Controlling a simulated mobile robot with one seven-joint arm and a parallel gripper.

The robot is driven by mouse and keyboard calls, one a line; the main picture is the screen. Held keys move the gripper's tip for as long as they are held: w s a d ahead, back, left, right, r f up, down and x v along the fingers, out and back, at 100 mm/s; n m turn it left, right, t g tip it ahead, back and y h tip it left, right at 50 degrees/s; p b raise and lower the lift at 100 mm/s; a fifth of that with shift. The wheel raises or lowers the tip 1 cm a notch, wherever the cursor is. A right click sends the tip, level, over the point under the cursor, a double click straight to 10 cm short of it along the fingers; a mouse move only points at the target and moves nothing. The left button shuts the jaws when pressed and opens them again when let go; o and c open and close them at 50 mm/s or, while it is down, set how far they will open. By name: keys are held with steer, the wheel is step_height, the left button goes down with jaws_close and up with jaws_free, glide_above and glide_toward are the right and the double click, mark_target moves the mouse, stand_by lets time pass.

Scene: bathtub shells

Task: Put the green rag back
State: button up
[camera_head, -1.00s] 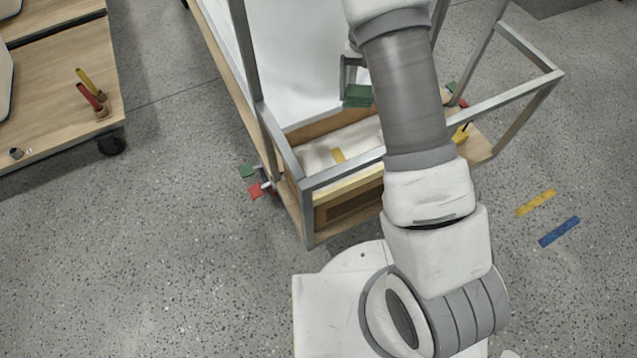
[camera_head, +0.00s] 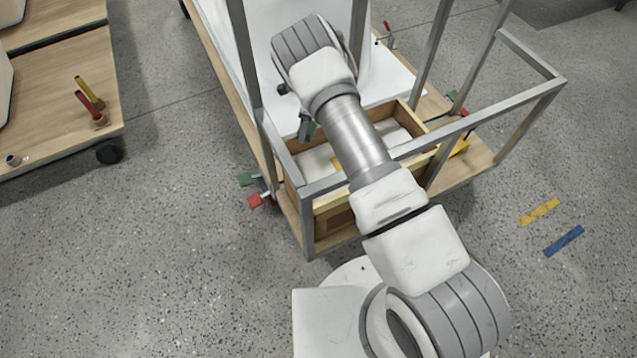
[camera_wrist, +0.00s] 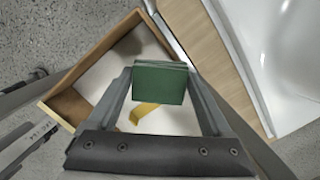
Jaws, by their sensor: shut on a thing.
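The green rag (camera_wrist: 158,84) is a folded green block in the wrist view, held between the two fingers of my gripper (camera_wrist: 160,88). In the head view the rag (camera_head: 306,130) shows only in part below my wrist, beside my arm. My gripper is shut on it and holds it over an open wooden box (camera_wrist: 68,80) with a white bottom. In the head view the box (camera_head: 410,112) stands inside the metal frame, partly hidden by my arm. A yellow thing (camera_wrist: 150,110) lies in the box, under the rag in the wrist view.
A grey metal frame (camera_head: 258,90) rises around the box, close to my arm. A white tub shell (camera_wrist: 290,50) lies beside the box. The floor around is mostly clear.

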steer(key=shift+s+f+m, duration=0.1)
steer(key=shift+f+m, duration=0.2)
steer(key=shift+f, duration=0.05)
steer(key=s+d+f, duration=0.1)
steer(key=s+f, duration=0.1)
steer(key=s, duration=0.1)
steer(key=s+d+f+b, duration=0.1)
steer(key=s+f, duration=0.1)
steer(key=s, duration=0.2)
steer(key=s+d+f+b, duration=0.1)
steer(key=s+f, duration=0.2)
steer(key=s, duration=0.1)
steer(key=shift+f+b, duration=0.65)
steer(key=shift+f, duration=1.3)
steer(key=shift+f, duration=0.15)
steer(key=o, duration=1)
